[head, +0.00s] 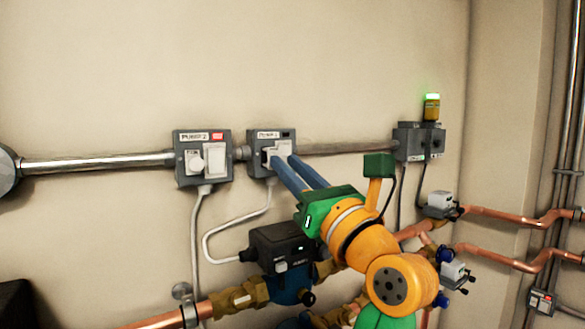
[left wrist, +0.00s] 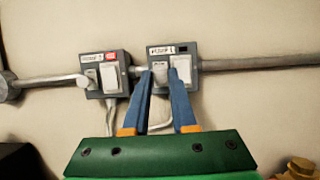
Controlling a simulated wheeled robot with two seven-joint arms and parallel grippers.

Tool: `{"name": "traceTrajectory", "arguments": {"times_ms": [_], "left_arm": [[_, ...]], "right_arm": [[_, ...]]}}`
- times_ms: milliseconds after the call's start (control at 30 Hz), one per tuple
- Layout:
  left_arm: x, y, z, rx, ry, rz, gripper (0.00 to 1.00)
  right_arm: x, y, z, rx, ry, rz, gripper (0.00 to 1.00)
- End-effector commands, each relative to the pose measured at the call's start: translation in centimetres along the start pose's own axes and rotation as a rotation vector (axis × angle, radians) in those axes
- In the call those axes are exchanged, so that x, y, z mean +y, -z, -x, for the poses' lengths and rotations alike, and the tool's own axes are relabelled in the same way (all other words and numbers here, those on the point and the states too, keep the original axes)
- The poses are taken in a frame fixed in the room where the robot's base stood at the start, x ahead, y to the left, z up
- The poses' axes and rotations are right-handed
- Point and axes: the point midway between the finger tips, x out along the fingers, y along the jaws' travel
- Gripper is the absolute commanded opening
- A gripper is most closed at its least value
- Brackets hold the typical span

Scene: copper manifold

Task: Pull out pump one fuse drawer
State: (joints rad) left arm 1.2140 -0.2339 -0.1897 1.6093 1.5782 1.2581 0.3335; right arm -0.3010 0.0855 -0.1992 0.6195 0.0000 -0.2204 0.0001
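The pump one box (head: 287,134) is a grey box on the wall, the right one of two alike. My left gripper (head: 281,160) reaches up to this box from the lower right. Its two blue fingers are apart, with the tips on either side of the drawer. Whether they touch it is unclear. The fingers partly hide the box front in the head view. My right gripper is not in view.
The other grey box (head: 203,180), with a red indicator, hangs just left. A metal conduit (head: 100,161) runs along the wall. A green-lit beacon (head: 432,106) tops a box at the right. A pump (head: 284,244) and copper pipes (head: 500,219) lie below.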

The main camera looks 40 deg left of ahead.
Motion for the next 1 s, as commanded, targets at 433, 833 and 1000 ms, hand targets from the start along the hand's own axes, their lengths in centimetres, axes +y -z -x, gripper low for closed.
{"name": "traceTrajectory", "arguments": {"times_ms": [433, 833, 1000], "left_arm": [[0.0, 0.0, 0.2, -0.001, 0.0, 0.001, 0.56], [0.0, 0.1, 7.0, -0.002, 0.0, 0.001, 0.56], [0.0, -0.1, 7.2, -0.002, -0.001, 0.001, 0.56]], "right_arm": [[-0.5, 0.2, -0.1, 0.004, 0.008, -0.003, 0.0], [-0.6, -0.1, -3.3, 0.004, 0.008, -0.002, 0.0], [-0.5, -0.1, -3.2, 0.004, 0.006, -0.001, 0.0]]}}
